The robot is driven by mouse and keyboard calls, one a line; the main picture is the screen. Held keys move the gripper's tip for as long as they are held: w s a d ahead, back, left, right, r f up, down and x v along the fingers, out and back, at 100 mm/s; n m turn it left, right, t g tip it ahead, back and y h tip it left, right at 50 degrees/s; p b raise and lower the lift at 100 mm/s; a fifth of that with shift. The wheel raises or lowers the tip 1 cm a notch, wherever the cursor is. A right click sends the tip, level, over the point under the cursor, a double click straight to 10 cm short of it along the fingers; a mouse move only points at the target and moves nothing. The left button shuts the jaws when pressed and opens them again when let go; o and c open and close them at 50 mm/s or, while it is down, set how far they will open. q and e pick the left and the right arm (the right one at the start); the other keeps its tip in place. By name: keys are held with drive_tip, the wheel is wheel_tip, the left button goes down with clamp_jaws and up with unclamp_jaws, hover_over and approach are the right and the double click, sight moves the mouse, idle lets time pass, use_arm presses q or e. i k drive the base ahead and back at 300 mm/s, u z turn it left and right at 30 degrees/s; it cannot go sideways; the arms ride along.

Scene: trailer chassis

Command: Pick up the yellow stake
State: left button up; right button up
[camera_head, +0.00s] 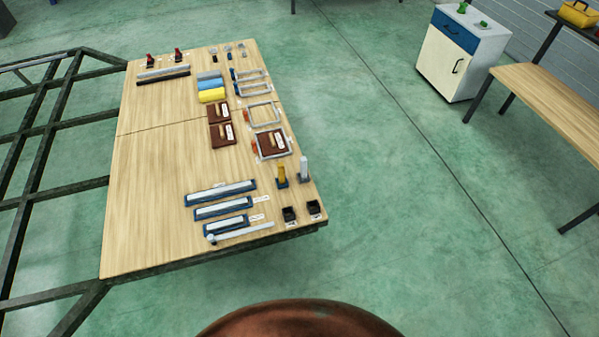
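The yellow stake (282,173) stands upright near the right edge of the wooden table top (150,215), in a dark blue base. A similar grey stake (304,168) stands just to its right, a small gap away. Neither of my grippers is in the head view, so I cannot see how they stand relative to the stake.
Two small black holders (289,214) sit at the near right corner. Blue trays with grey bars (225,208) lie left of them. Brown blocks (222,134) and grey frames (265,113) lie farther back. A white cabinet (450,60) stands back right.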

sight(280, 166)
drive_tip(key=z, duration=0.05)
drive_tip(key=k, duration=0.6)
drive_tip(key=u, duration=0.8)
drive_tip(key=i, duration=0.6)
drive_tip(key=u, duration=0.55)
drive_tip(key=i, duration=0.75)
drive_tip(key=z, duration=0.3)
